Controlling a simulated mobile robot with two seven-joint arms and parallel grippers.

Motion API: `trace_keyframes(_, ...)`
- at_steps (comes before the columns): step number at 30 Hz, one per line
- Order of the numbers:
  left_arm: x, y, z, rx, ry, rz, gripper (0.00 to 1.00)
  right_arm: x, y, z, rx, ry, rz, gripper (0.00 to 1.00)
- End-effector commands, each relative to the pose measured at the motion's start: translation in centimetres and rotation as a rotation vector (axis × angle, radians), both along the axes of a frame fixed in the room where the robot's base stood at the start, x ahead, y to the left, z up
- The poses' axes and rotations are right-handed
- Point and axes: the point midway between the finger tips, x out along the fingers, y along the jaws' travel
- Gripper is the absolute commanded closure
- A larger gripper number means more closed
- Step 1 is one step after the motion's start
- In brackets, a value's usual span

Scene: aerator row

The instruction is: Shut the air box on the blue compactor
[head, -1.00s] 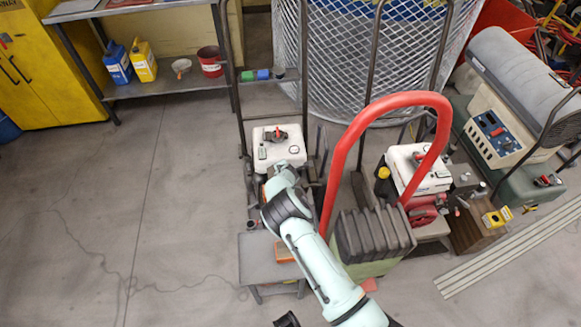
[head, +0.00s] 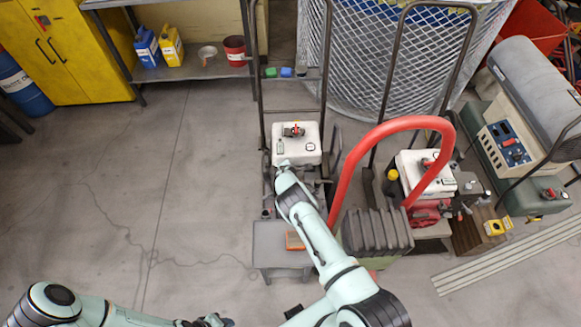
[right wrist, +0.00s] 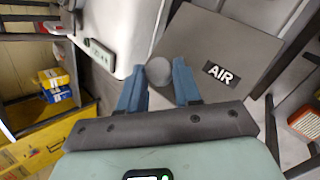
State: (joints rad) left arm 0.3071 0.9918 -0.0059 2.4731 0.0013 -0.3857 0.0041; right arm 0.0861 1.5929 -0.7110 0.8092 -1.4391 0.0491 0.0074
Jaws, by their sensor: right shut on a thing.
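In the right wrist view, my right gripper (right wrist: 159,92) has its two blue fingers shut on a round grey knob (right wrist: 158,71). The knob is at the near left edge of a flat grey panel marked AIR (right wrist: 250,48). In the head view, my right wrist hides most of that gripper and the air box, beside a compactor with a white tank (head: 297,148). I cannot make out blue on its body. I cannot tell how far the panel stands open. My left gripper (head: 214,320) is small at the bottom edge, away from the machines; its jaws are unclear.
A red hoop handle (head: 345,165) rises just right of my right arm. A second white-tanked machine with a red engine (head: 425,210) stands beyond it. An orange block (head: 294,241) lies on a grey stand (head: 280,262). Floor at left is clear.

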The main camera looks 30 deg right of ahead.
Motion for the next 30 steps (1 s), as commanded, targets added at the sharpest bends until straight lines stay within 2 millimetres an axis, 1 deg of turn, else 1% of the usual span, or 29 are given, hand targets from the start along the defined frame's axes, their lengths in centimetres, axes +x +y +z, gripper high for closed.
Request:
trace_keyframes(1, 0.28, 0.00, 0.33, 0.000, -0.003, 0.000, 0.57, 0.72, 0.78, 0.44, 0.013, -0.013, 0.007, 1.00)
trace_keyframes(18, 0.48, 0.00, 0.55, 0.000, -0.006, 0.000, 0.57, 0.82, 0.99, 0.30, 0.014, -0.015, 0.008, 1.00)
trace_keyframes(19, 0.48, 0.00, 0.55, 0.000, -0.006, 0.000, 0.57, 0.83, 0.99, 0.30, 0.014, -0.015, 0.008, 0.61)
trace_keyframes(20, 0.48, 0.00, 0.55, 0.000, -0.006, 0.000, 0.57, 0.83, 0.98, 0.31, 0.013, -0.014, 0.008, 0.57)
trace_keyframes(30, 0.46, 0.00, 0.53, 0.000, -0.006, 0.000, 0.57, 0.48, 0.53, 0.11, 0.006, -0.009, 0.003, 0.57)
